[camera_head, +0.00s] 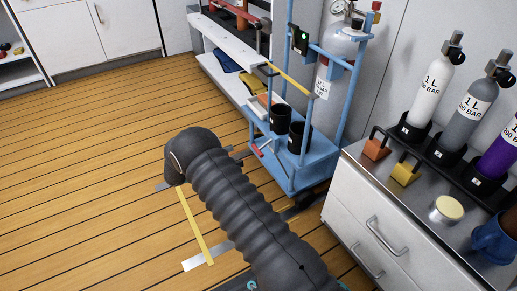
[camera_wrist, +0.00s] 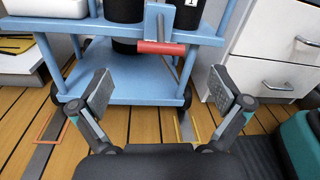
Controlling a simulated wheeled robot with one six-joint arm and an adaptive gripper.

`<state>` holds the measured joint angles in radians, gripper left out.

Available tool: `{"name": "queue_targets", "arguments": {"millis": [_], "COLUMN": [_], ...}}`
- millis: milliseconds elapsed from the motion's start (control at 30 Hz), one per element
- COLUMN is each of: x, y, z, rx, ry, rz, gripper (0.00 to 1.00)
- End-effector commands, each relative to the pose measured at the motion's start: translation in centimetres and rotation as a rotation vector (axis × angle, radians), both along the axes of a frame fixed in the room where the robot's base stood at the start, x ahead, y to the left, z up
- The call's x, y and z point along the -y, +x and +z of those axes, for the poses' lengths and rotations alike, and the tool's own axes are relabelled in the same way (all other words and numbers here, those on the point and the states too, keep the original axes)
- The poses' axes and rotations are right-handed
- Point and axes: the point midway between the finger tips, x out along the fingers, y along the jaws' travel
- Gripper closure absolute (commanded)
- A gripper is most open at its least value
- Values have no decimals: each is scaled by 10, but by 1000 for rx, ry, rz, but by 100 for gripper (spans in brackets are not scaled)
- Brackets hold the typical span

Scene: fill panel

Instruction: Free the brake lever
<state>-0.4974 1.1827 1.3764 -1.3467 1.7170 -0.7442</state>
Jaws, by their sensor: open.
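The brake lever shows in the wrist view as a red bar (camera_wrist: 161,47) with a thin grey rod running down to the right. It is on the front of the blue cart (camera_wrist: 125,88), near a light blue plate. In the head view the red lever (camera_head: 265,147) is low on the cart (camera_head: 318,160), just right of my arm. My gripper (camera_wrist: 166,90) is open and empty. In the wrist view the lever is ahead of it and higher in the picture, between the two fingers' directions, apart from both. In the head view my arm hides the gripper.
The cart holds black cups (camera_head: 280,118) and a gas cylinder (camera_head: 342,45). A steel-topped cabinet (camera_head: 375,215) with drawers and labelled bottles stands close on the right. A white shelf bench (camera_head: 215,70) is behind. Open wooden floor (camera_head: 90,150) lies to the left.

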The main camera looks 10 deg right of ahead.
Motion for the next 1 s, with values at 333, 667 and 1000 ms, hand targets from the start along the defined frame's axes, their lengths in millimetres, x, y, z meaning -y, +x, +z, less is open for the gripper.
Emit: {"name": "queue_targets", "arguments": {"millis": [333,667,1000], "x": [62,89,90], "y": [14,20,21], "z": [0,0,0], "rx": [0,0,0], "ry": [1,1,1], "rz": [-2,0,0], "gripper": [0,0,12]}}
